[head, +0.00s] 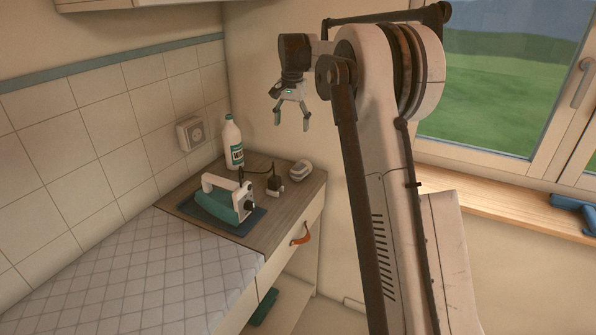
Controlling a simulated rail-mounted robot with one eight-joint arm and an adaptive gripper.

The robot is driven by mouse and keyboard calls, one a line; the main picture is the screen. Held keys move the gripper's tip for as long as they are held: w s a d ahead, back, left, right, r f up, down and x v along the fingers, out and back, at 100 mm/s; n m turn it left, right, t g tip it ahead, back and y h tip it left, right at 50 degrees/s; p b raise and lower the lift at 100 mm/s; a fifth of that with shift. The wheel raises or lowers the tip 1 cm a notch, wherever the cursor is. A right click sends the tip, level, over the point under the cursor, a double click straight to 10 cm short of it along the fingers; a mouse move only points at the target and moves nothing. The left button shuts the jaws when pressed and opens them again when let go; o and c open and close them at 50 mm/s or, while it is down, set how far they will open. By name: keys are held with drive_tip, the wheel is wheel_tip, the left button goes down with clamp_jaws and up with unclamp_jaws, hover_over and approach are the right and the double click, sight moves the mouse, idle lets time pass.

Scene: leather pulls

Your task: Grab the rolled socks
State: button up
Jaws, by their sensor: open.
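A small pale grey rounded bundle (300,170), which looks like the rolled socks, lies on the wooden counter top (285,212) near its back right corner, close to the wall. My gripper (292,125) hangs above the counter, fingers pointing down and spread apart, with nothing between them. In the picture it is above the bundle and clear of it. The exact height and depth between them cannot be told from this one view.
A teal and white iron (228,200) rests on a dark mat (240,226). A dark plug (275,186) with a cord lies left of the bundle. A white bottle (233,143) stands at the back. An orange leather pull (301,235) is on the drawer front. A quilted pad (130,285) covers the left side.

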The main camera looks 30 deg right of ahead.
drive_tip(key=m+g, duration=0.1)
drive_tip(key=m, duration=0.1)
hover_over(300, 165)
wheel_tip(300, 165, down, 9)
wheel_tip(300, 165, down, 8)
drive_tip(key=shift+d+f, duration=0.15)
drive_tip(key=shift+f, duration=0.1)
drive_tip(key=shift+f+p, duration=0.5)
drive_tip(key=shift+f, duration=2.2)
drive_tip(key=c, duration=1.2)
drive_tip(key=shift+a, duration=0.2)
drive_tip(key=shift+c, duration=0.2)
drive_tip(key=shift+r, duration=0.1)
